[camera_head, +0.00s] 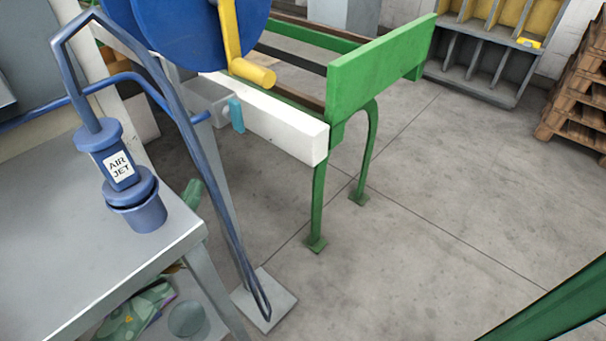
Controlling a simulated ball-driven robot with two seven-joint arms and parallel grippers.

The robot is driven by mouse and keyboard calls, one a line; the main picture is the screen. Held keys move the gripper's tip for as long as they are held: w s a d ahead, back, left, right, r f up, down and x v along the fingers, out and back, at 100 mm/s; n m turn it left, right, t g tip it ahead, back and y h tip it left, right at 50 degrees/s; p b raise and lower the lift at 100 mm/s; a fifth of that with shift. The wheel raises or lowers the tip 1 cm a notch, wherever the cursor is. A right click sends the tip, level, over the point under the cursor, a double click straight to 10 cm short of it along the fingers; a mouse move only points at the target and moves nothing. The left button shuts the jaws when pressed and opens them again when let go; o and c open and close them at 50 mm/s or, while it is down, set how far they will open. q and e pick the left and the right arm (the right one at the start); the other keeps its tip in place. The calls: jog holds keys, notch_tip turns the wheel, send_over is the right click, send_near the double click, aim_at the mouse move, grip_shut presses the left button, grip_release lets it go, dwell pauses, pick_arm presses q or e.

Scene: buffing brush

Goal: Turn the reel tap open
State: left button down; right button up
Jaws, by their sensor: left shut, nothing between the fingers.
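The reel is a large blue disc (197,28) at the top left, with a yellow crank (229,32) and a yellow handle on its face. Below it, a teal paddle (237,115) stands upright beside a grey block (207,98) against the white beam (283,128). This looks like the reel tap. I cannot tell from its pose whether it is open. A blue hose (188,127) passes in front of the block. I can make out neither of my grippers, and nothing is seen touching the paddle.
A grey bench (60,225) fills the lower left. A blue nozzle marked AIR JET (118,165) stands in a blue cup on it. Bins (480,55) and pallets (580,95) are at the back right. The middle floor is clear.

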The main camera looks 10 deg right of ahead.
pick_arm(q)
jog(key=s+d+r+m+g+h+b, duration=0.1)
jog(key=d+r+m+g+h, duration=0.1)
jog(key=h, duration=0.2)
jog(key=b, duration=0.1)
send_near(234, 119)
jog(key=x, duration=0.4)
jog(key=shift+w, duration=0.1)
jog(key=shift+x, duration=0.8)
pick_arm(e)
jog(key=shift+n+h, duration=0.5)
jog(key=shift+n, duration=0.1)
jog(key=shift+w+d+r, duration=0.1)
jog(key=shift+w+r, duration=0.25)
jog(key=shift+w, duration=0.55)
jog(key=shift+w+d+r, duration=0.1)
jog(key=shift+w+r, duration=0.3)
jog(key=shift+w, duration=0.45)
jog(key=shift+w+d+r, duration=0.1)
jog(key=shift+w+r, duration=0.25)
jog(key=shift+w, duration=0.55)
